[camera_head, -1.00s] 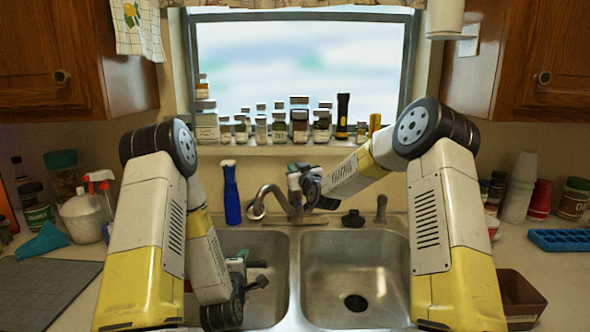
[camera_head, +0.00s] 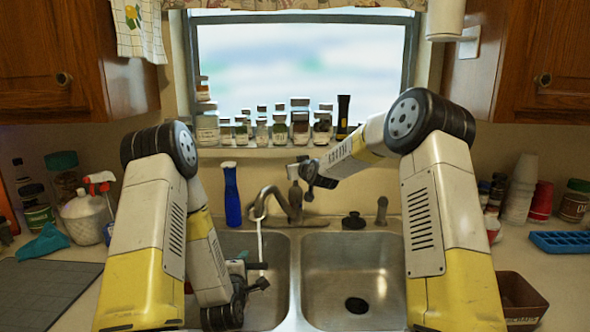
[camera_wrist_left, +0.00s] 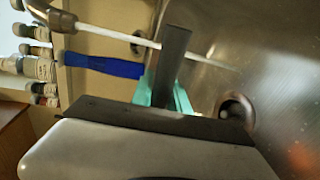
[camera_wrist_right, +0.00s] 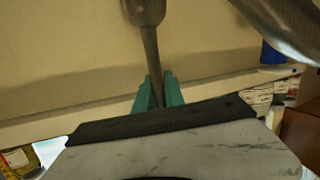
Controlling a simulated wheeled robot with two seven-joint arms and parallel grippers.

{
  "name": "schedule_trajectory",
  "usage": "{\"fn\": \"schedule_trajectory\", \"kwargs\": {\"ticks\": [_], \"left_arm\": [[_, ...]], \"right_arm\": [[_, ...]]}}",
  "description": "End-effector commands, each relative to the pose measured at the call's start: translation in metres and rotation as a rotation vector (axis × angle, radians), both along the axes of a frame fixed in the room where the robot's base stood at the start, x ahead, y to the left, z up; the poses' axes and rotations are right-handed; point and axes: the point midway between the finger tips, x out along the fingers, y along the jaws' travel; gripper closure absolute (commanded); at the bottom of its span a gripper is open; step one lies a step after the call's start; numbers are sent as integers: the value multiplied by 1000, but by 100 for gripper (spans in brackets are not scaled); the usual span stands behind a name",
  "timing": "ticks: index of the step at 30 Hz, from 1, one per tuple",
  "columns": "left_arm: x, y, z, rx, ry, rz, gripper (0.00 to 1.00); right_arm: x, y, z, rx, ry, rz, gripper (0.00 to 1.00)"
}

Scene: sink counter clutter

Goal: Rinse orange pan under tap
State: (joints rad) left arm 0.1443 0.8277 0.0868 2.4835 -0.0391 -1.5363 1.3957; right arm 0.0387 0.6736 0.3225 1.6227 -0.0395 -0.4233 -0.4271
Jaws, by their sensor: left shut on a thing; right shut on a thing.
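The tap (camera_head: 272,197) stands at the back between two basins, and a white water stream (camera_head: 261,238) falls from its spout into the left basin. My left gripper (camera_head: 240,264) is low in that basin. In the left wrist view its teal fingers are shut on a dark flat bar (camera_wrist_left: 174,58), apparently the pan's handle; the stream passes behind it.
The right basin (camera_head: 355,270) is empty. A blue bottle (camera_head: 231,195) stands behind the left basin. A black stopper (camera_head: 353,220) sits on the back ledge. Jars line the sill; a brown box (camera_head: 522,300) is at right.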

Motion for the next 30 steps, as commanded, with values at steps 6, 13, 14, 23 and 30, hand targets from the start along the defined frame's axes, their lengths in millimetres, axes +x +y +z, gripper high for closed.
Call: {"fn": "schedule_trajectory", "kwargs": {"ticks": [6,13,14,23,30], "left_arm": [[1,0,1,1,-3,0,100],[1,0,1,1,-3,0,100],[0,0,1,1,-3,0,100],[0,0,1,1,-3,0,100],[1,0,1,1,-3,0,100]], "right_arm": [[0,-1,-1,0,1,-1,84],[0,0,0,0,0,-1,64],[0,0,0,0,-1,0,64],[-10,-4,3,-1,-1,0,64],[-53,-19,13,-1,-3,0,64]]}}
